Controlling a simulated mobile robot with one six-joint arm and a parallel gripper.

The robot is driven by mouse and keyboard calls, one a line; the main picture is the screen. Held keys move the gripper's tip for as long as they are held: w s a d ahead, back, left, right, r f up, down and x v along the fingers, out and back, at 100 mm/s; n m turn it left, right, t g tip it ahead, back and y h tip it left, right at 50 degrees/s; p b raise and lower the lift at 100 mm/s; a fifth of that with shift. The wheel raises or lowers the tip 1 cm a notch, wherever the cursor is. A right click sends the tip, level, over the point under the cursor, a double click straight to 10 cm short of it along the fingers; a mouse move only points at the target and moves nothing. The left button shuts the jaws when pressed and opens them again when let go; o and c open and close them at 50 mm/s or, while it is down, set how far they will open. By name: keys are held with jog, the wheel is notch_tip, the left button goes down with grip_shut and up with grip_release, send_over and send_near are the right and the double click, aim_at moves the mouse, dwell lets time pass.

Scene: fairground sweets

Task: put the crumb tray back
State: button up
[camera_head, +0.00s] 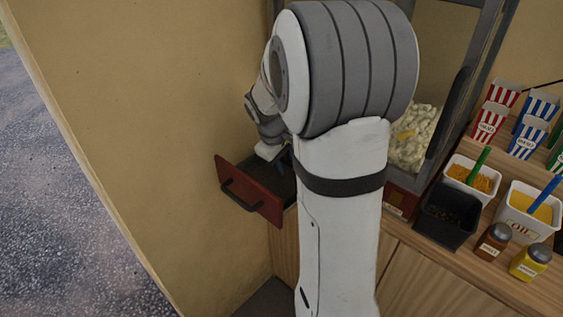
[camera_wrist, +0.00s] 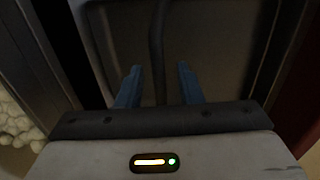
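The crumb tray looks to be the red-fronted drawer (camera_head: 250,190) with a black handle, sticking out at the left of the wooden counter. Its dark inside shows only in part behind the front panel. My gripper (camera_head: 279,167) is small in the head view, behind and above the red front, over the dark inside; my arm hides much of this area. In the wrist view my gripper (camera_wrist: 159,86) has its two blue fingers apart. A dark bar shows between and beyond them; I cannot tell what it belongs to or whether they touch it.
A popcorn case (camera_head: 416,137) stands behind my arm. On the counter at right are a black container (camera_head: 447,216), a white tub (camera_head: 513,214), jars (camera_head: 493,241) and striped boxes (camera_head: 489,121). A tan wall (camera_head: 140,110) borders the drawer on the left.

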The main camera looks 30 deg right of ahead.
jog(key=shift+a+r, duration=0.1)
jog(key=shift+r, duration=0.4)
jog(key=v, duration=1.1)
jog(key=s+a+f+m+y, duration=0.1)
jog(key=s+a+f+m, duration=0.1)
jog(key=s+a, duration=0.4)
jog(key=s+a+f+m+t+y, duration=0.1)
jog(key=s+a, duration=0.4)
jog(key=s, duration=0.7)
notch_tip(320, 180, down, 3)
jog(key=shift+a+r+m+t+y, duration=0.15)
jog(key=shift+a+m+t+y, duration=0.25)
jog(key=shift+y, duration=0.3)
